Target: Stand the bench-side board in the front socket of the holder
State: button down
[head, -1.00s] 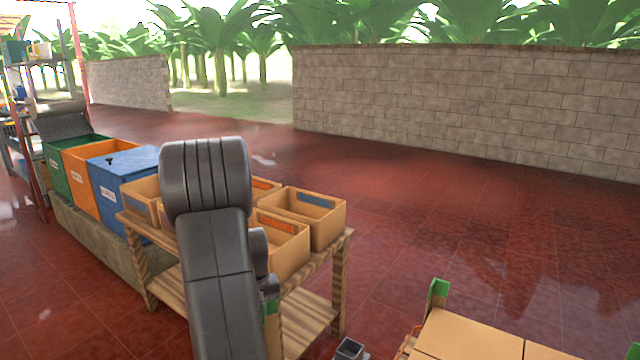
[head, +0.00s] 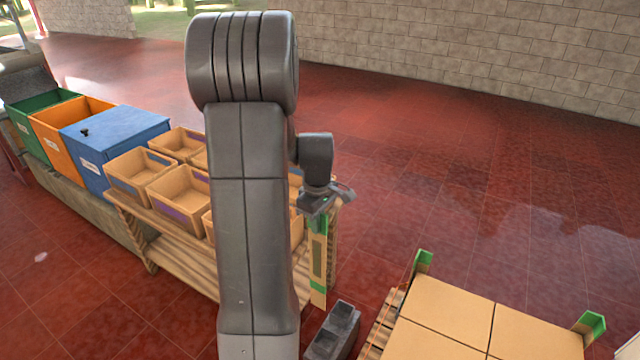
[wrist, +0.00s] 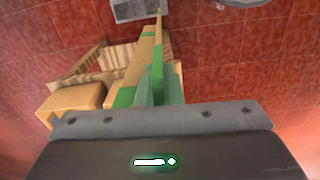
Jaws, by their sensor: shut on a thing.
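My gripper (head: 318,208) is shut on the top of a narrow tan board (head: 318,255) with green ends. The board hangs nearly upright beside the bench's right end in the head view. In the wrist view the board (wrist: 149,45) runs away from my gripper (wrist: 150,95), its far end towards the grey holder (wrist: 130,9). The holder (head: 330,332) is a grey block with two open sockets, low on the floor in the head view. My arm hides part of the bench.
The wooden bench (head: 180,272) carries several cardboard bins (head: 130,172). A pallet (head: 379,325) of tan cartons (head: 445,310) with green-ended corner posts (head: 590,322) stands right of the holder. Blue, orange and green boxes (head: 112,135) stand at left. The red floor behind is clear.

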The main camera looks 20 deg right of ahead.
aim_at(323, 271)
jog(key=shift+n, duration=0.4)
jog(key=f+b, duration=0.8)
jog(key=f, duration=0.2)
jog(key=d+f+b, duration=0.1)
jog(key=f+b, duration=0.7)
jog(key=f, duration=0.3)
jog(key=f+b, duration=0.8)
jog(key=f, duration=0.3)
jog(key=shift+d+f, duration=0.15)
jog(key=shift+d, duration=0.15)
dwell(0.6)
jog(key=shift+f+b, duration=0.6)
jog(key=shift+b, duration=0.05)
dwell(0.6)
jog(key=c, duration=1.5)
grip_release()
jog(key=shift+s, duration=0.1)
notch_tip(323, 271, up, 14)
jog(key=p, duration=0.3)
jog(key=shift+f, duration=0.1)
